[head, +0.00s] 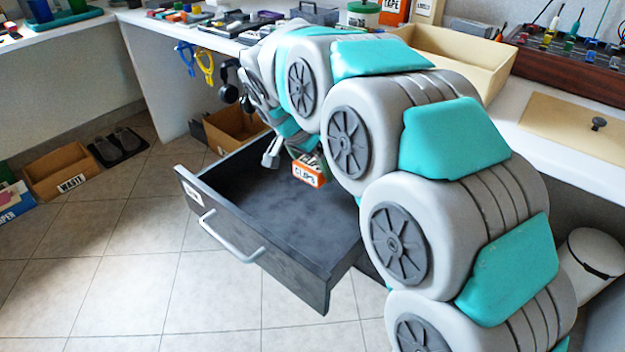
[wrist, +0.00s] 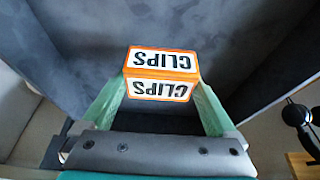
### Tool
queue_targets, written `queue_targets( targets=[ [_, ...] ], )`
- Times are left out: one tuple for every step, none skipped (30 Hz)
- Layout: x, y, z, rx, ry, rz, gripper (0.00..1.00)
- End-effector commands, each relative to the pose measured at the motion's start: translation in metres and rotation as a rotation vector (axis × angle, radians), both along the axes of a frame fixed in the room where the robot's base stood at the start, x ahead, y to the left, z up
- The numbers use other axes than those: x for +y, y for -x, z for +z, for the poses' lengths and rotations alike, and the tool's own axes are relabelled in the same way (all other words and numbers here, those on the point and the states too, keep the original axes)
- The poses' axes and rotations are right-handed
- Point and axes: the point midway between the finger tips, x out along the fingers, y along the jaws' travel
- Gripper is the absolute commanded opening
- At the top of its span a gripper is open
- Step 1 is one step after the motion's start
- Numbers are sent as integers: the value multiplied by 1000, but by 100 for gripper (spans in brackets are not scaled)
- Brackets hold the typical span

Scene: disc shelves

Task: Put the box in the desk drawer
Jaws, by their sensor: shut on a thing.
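The box is a small orange box (head: 309,170) with a white label reading CLIPS. It hangs over the open desk drawer (head: 262,254), which is dark grey with a silver handle and looks empty inside. In the wrist view the box (wrist: 161,75) sits between the two green fingers of my gripper (wrist: 160,100), which is shut on it. The dark drawer floor (wrist: 235,35) shows behind the box. I cannot tell exactly how high the box is above that floor. In the head view my arm hides part of the drawer's right side.
A cardboard box marked WASTE (head: 62,172) and a black tray with shoes (head: 119,146) stand on the floor at left. An empty beige tray (head: 447,60) lies on the desk behind my arm. A white bin (head: 592,265) stands at right. The floor before the drawer is clear.

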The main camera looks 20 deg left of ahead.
Motion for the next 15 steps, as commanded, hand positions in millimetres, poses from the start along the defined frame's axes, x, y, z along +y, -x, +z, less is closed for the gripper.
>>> queue_targets(
  targets=[
    [0,0,-5,1,1,1,37],
    [0,0,-7,0,0,0,37],
    [0,0,-10,0,-1,0,37],
    [0,0,-13,-1,0,0,37],
    [0,0,-16,-1,1,1,37],
    [0,0,-21,0,1,2,37],
    [0,1,-25,2,1,1,37],
    [0,0,-30,1,1,1,37],
    [0,0,-35,0,2,1,37],
    [0,0,-39,-1,0,2,37],
    [1,0,-43,-1,-1,2,37],
    [1,0,-45,-2,-2,1,37],
    [1,0,-46,-2,-3,2,37],
    [1,0,-47,-3,-3,2,37],
    [1,-1,-46,-3,-3,2,37]
  ],
)
